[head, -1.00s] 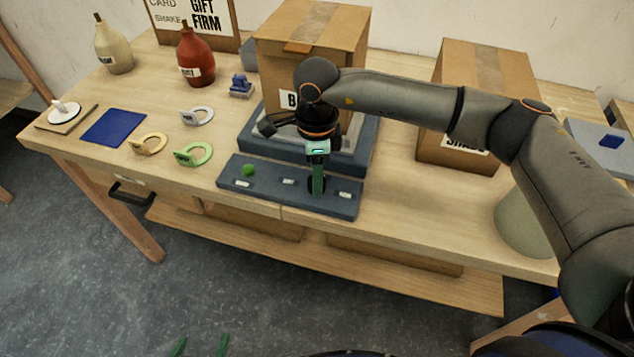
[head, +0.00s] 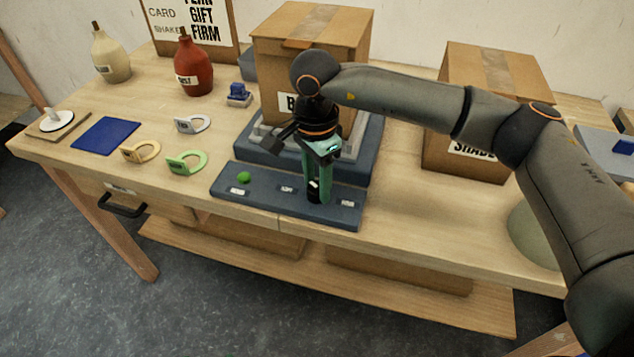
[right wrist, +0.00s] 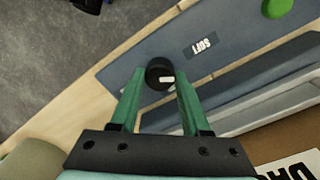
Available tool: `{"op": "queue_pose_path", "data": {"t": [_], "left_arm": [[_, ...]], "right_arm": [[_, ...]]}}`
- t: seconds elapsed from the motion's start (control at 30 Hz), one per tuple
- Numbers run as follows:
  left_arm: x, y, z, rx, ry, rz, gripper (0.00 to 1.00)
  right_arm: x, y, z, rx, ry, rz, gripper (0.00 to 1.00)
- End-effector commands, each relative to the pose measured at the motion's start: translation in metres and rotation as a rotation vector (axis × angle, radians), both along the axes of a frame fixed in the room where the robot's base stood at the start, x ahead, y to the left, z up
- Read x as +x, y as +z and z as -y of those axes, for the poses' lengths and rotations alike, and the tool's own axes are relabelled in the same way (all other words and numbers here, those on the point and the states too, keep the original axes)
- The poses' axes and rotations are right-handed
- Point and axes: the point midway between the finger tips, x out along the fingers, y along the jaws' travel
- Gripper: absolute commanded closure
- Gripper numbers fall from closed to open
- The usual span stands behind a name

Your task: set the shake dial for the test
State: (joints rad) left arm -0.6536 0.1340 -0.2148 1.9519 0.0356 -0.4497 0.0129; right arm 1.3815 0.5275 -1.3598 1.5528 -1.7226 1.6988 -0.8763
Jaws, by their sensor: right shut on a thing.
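The shake dial is a black round knob (right wrist: 160,73) with a white mark, on a blue-grey control panel (head: 345,214). In the right wrist view its white mark lies toward the right of the knob. My right gripper (head: 316,197) reaches down from above, its green fingers on either side of the dial and shut on it. The dial is mostly hidden by the fingers in the head view. A small label reading "SOFT" (right wrist: 202,45) lies beside the dial. The panel also bears a green button (head: 244,177). My left gripper is out of view.
A blue-grey shaker base (head: 243,147) with a cardboard box (head: 312,45) stands behind the panel. A second box (head: 488,75) is to the right. Ring tags, a blue mat (head: 106,135) and two bottles are on the left.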

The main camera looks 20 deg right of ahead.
Motion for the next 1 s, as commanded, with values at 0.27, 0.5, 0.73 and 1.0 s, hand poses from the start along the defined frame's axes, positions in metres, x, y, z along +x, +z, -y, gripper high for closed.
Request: {"op": "queue_pose_path", "data": {"t": [0.27,0.5,0.73,1.0], "left_arm": [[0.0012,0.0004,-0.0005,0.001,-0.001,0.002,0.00],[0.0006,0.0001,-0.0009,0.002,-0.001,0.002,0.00],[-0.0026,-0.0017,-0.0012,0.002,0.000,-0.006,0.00],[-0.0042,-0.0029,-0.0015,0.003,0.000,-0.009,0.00]], "right_arm": [[-0.0003,0.0003,-0.0007,0.001,0.009,-0.001,1.00],[-0.0004,0.0002,-0.0006,0.001,0.008,-0.001,0.39],[-0.0002,0.0001,-0.0004,0.000,0.006,-0.001,0.24],[0.0005,0.0072,-0.0004,0.000,0.005,0.001,0.24]]}}
